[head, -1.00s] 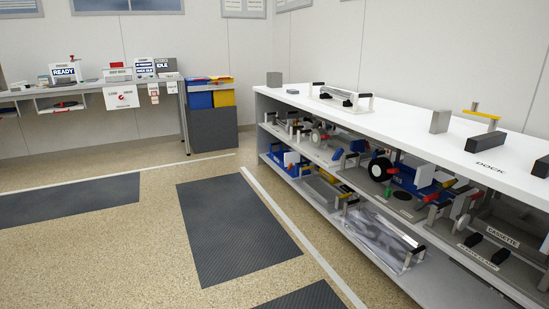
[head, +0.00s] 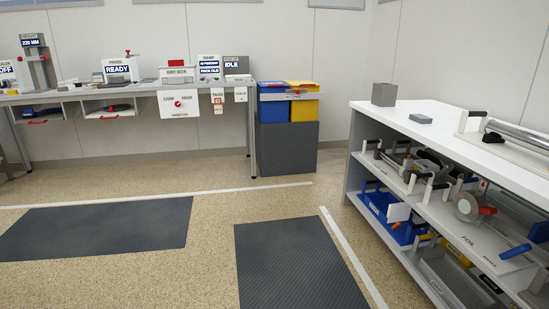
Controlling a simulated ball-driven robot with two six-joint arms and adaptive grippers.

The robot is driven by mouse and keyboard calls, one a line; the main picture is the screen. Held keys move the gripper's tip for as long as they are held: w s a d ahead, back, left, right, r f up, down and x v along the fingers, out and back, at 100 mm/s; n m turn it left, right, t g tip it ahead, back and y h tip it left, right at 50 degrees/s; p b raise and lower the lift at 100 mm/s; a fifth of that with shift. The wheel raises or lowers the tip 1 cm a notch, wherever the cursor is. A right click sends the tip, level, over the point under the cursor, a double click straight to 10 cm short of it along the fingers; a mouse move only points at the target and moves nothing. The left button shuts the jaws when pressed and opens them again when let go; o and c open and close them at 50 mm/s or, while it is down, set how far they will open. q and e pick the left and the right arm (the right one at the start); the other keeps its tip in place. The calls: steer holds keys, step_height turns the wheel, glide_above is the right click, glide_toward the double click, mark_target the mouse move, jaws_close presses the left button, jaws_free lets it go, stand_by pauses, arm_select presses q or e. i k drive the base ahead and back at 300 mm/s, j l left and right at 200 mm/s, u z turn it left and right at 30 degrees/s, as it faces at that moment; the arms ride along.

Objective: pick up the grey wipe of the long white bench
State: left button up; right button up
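The long white bench (head: 455,135) stands at the right with its white top and open shelves below. A small flat grey piece, which looks like the grey wipe (head: 420,118), lies on the bench top near its left end. It lies just in front of and to the right of an upright grey block (head: 384,94), apart from it. Neither of my grippers is in view.
A metal roller on a white stand (head: 515,138) is right of the wipe. Shelves below hold a blue bin (head: 395,218) and several tools. Blue and yellow bins top a dark cabinet (head: 288,148). A table (head: 130,92) lines the back wall. Floor before the bench is clear, with dark mats (head: 295,265).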

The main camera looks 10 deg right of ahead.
mark_target(419, 118)
steer(key=i+z, duration=0.25)
steer(key=i, duration=0.3)
steer(key=i+z, duration=0.2)
steer(key=i, duration=0.35)
steer(key=i+j+z, duration=0.25)
steer(key=i, duration=0.3)
steer(key=i+j+z, duration=0.25)
steer(key=i, duration=0.3)
